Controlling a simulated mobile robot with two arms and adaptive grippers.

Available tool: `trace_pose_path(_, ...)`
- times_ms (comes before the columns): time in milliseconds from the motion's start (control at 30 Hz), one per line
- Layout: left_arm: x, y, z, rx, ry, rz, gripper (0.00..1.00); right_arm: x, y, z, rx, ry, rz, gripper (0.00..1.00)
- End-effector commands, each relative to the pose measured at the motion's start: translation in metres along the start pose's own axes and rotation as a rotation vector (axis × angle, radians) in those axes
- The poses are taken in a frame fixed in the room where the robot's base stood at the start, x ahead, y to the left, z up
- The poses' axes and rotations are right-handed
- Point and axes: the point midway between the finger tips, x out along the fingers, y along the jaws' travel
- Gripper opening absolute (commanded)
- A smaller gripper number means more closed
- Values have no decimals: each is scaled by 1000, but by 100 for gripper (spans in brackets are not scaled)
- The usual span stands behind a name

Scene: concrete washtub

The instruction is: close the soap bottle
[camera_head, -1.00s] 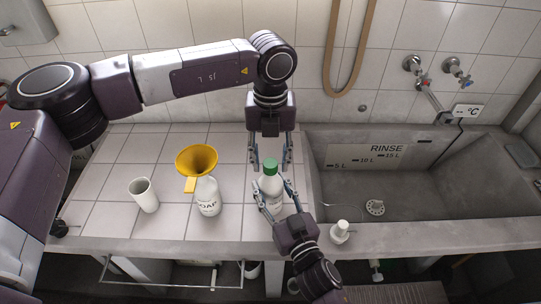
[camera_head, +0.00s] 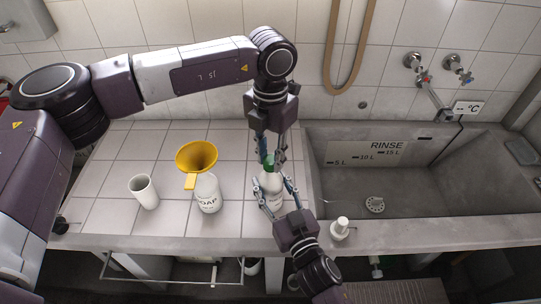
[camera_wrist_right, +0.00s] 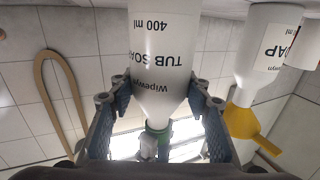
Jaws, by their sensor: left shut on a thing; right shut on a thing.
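The white tub soap bottle (camera_head: 271,184) stands upright near the counter's right side, beside the sink. My right gripper (camera_head: 276,192) is shut around its body from the front. The green cap (camera_head: 267,161) is at the top of the bottle. My left gripper (camera_head: 269,153) comes from above and is shut on the cap, partly hiding it. In the right wrist view the bottle (camera_wrist_right: 162,45) appears upside down between my fingers, with the green cap (camera_wrist_right: 158,127) at its neck. I cannot tell how tightly the cap sits.
A white cup (camera_head: 144,193) is further left. A small white item (camera_head: 340,229) stands on the ledge before the concrete sink (camera_head: 430,190).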

Motion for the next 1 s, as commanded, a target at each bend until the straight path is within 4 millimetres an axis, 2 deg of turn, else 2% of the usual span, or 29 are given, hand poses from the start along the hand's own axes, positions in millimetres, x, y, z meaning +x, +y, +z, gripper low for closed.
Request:
trace_pose_path(500, 0, 0, 0, 940, -1, 0, 0, 0, 0, 0, 0, 0, 0, 0)
trace_pose_path(600, 0, 0, 0, 1038, -1, 0, 0, 0, 0, 0, 0, 0, 0, 0)
trace_pose_path(733, 0, 1, 0, 1032, 0, 0, 0, 0, 0, 0, 0, 0, 0, 0)
trace_pose_path(767, 0, 1, 0, 1032, 0, 0, 27, 0, 0, 0, 0, 0, 0, 0)
trace_pose_path(900, 0, 0, 0, 1030, 0, 0, 42, 0, 0, 0, 0, 0, 0, 0)
trace_pose_path(1000, 0, 0, 0, 1030, 0, 0, 42, 0, 0, 0, 0, 0, 0, 0)
